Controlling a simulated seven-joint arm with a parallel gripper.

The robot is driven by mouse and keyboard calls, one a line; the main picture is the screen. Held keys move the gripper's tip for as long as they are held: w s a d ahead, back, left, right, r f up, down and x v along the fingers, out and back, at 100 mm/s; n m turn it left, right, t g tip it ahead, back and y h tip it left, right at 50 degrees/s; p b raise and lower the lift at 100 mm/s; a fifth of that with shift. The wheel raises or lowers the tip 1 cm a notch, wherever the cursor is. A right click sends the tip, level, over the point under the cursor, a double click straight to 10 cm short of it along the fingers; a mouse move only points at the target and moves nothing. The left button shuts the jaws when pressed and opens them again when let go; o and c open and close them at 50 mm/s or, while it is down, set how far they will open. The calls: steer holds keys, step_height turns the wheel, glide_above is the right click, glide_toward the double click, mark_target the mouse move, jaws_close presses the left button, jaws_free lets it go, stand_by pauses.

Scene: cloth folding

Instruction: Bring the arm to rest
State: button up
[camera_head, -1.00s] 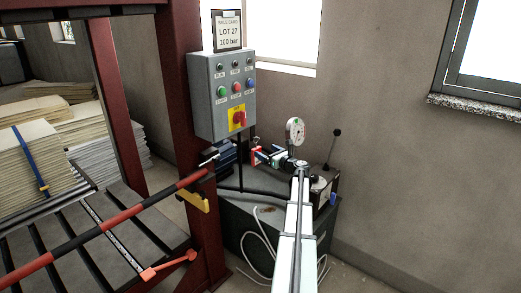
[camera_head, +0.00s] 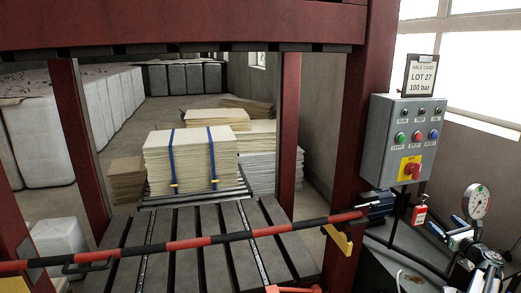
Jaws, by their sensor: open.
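My arm shows at the lower right edge, with its pale and dark wrist (camera_head: 487,257) partly cut off by the frame. My gripper (camera_head: 446,225) points left from it, with small blue-tipped fingers standing apart. It looks open and empty. A red tag or padlock (camera_head: 420,215) hangs just left of the fingertips, with a small gap seeming to lie between them. A round dial gauge (camera_head: 476,201) stands close behind and above the gripper. The rest of my arm is outside the frame.
A grey control box (camera_head: 402,142) with a sign (camera_head: 421,75) hangs on the dark red press frame (camera_head: 361,120). A red-and-black bar (camera_head: 190,243) crosses the front, near a yellow bracket (camera_head: 338,238). Behind it is a strapped cloth stack (camera_head: 191,160). A dark cabinet (camera_head: 385,270) lies below the gauge.

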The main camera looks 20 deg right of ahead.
steer(key=s+a+f+n+g+y, duration=0.2)
steer(key=s+a+f+n+g, duration=0.2)
steer(key=a+f+n, duration=0.45)
steer(key=s+a+f+n+g+y, duration=0.1)
steer(key=s+a+f+n+g, duration=0.4)
steer(key=f, duration=0.6)
steer(key=s+a+f+n+g+y, duration=0.2)
steer(key=s+a+f+n+g, duration=0.15)
steer(key=a+f+n, duration=0.55)
steer(key=s+a+f+n+g, duration=0.35)
steer(key=a+f, duration=0.35)
steer(key=a, duration=0.4)
steer(key=s+a+f+n+g, duration=0.2)
steer(key=a+f+g, duration=0.2)
steer(key=a+f, duration=0.5)
steer(key=s+a+f+n+g, duration=0.1)
steer(key=s+a, duration=0.3)
steer(key=a, duration=0.5)
steer(key=s+a+f+n+g+h, duration=0.1)
steer(key=s+a+f+n+g, duration=0.1)
steer(key=a, duration=0.7)
steer(key=s+a+f+n+g, duration=0.1)
steer(key=s+a+f+n, duration=0.2)
steer(key=s+a, duration=0.4)
steer(key=shift+s+a+f+n+g+h, duration=0.3)
steer(key=shift+s+a+n+h, duration=0.1)
steer(key=shift+a+n, duration=0.5)
